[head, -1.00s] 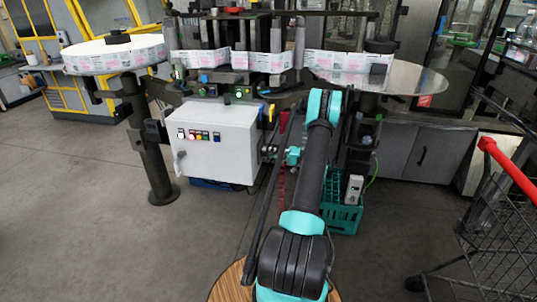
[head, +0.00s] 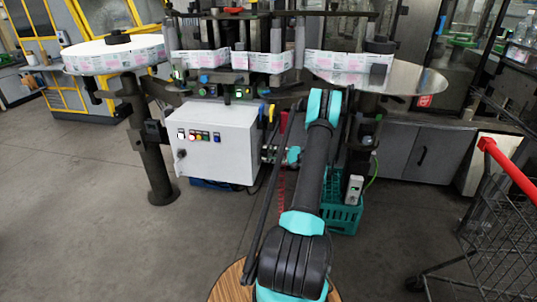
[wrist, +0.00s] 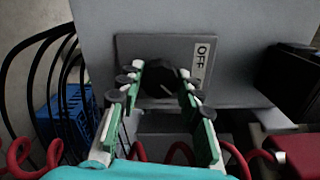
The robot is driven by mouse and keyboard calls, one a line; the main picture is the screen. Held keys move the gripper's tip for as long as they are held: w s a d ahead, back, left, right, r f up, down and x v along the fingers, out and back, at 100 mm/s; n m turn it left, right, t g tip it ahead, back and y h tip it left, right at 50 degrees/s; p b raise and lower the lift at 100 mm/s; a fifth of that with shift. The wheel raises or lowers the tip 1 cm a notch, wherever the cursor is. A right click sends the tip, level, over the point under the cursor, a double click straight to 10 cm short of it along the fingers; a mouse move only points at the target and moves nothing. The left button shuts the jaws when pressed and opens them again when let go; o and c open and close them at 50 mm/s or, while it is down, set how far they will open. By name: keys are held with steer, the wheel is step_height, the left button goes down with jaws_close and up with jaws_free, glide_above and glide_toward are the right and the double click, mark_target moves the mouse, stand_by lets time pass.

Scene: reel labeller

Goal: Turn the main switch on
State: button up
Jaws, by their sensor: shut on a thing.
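The main switch (wrist: 160,78) is a round black knob on a grey plate (wrist: 128,48) in the wrist view. A pale mark shows on the knob's face. A white label reading OFF (wrist: 201,60), turned sideways, sits right of the knob. My gripper (wrist: 160,84) has its two green-padded fingers on either side of the knob, shut on it. The fingertips partly cover the knob's edges. In the head view the knob and fingertips are hidden or too small to tell.
A white control box (head: 220,142) with coloured buttons hangs under the labeller. Red coiled cable (wrist: 35,155) and black cables (wrist: 45,50) run near my gripper. A green crate (head: 343,215) stands on the floor. A shopping cart (head: 495,215) is at right; floor at left is clear.

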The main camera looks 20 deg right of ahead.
steer(key=o, duration=1.2)
steer(key=shift+c, duration=0.2)
steer(key=v, duration=1.2)
steer(key=shift+s+d, duration=0.1)
